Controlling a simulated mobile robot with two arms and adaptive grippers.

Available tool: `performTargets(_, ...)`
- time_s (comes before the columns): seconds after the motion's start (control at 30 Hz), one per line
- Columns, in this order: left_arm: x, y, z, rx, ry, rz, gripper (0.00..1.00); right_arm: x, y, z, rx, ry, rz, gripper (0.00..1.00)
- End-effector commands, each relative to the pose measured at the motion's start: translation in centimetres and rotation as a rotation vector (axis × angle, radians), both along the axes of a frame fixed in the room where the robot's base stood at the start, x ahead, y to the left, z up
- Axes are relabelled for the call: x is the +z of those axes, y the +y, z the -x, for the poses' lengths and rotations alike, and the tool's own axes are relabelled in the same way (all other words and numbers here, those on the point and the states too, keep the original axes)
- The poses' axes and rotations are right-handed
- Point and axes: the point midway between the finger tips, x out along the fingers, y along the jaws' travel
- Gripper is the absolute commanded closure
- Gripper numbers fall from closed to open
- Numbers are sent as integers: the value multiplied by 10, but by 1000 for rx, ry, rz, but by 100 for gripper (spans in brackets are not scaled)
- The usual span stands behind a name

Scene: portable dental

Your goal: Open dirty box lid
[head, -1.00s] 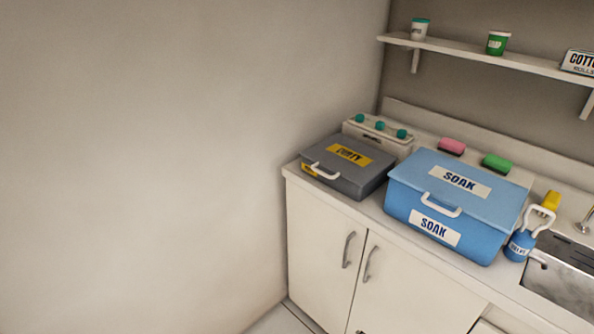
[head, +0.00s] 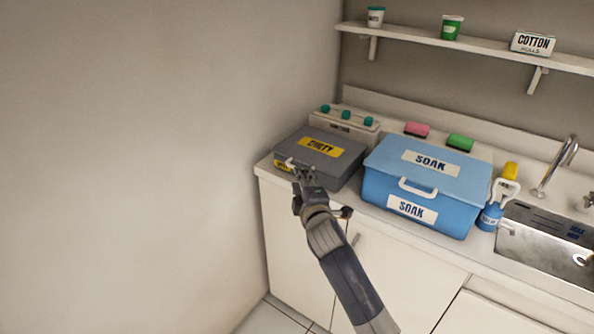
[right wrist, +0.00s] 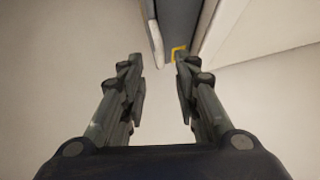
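The dirty box (head: 340,169) is a grey box with a yellow DIRTY label on its lid. It stands on the left end of the counter, and its lid is shut. Its white front handle (head: 291,162) is partly hidden by my right gripper (head: 305,172). In the right wrist view my right gripper (right wrist: 158,70) is open with nothing between its fingers. The white handle (right wrist: 154,34) and the grey box front (right wrist: 179,22) lie just beyond the fingertips there. My left gripper is not in view.
A blue SOAK box (head: 456,214) stands close to the right of the dirty box. A white unit with teal knobs (head: 345,123) is behind. A blue bottle (head: 490,217) and sink (head: 540,246) are farther right. The wall (head: 150,160) bounds the left side.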

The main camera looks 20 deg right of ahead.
Motion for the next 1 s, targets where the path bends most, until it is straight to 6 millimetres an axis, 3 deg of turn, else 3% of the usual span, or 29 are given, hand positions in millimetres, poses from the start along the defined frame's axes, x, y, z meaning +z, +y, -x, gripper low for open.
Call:
performTargets(0.3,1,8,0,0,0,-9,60,-6,-4,-42,1,1,-2,71)
performTargets(0.5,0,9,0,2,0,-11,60,-10,-6,-59,1,1,-2,71)
performTargets(0.97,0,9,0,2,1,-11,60,-11,-7,-66,1,1,-2,71)
performTargets(1.0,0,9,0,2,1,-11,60,-11,-7,-66,1,1,-2,78)
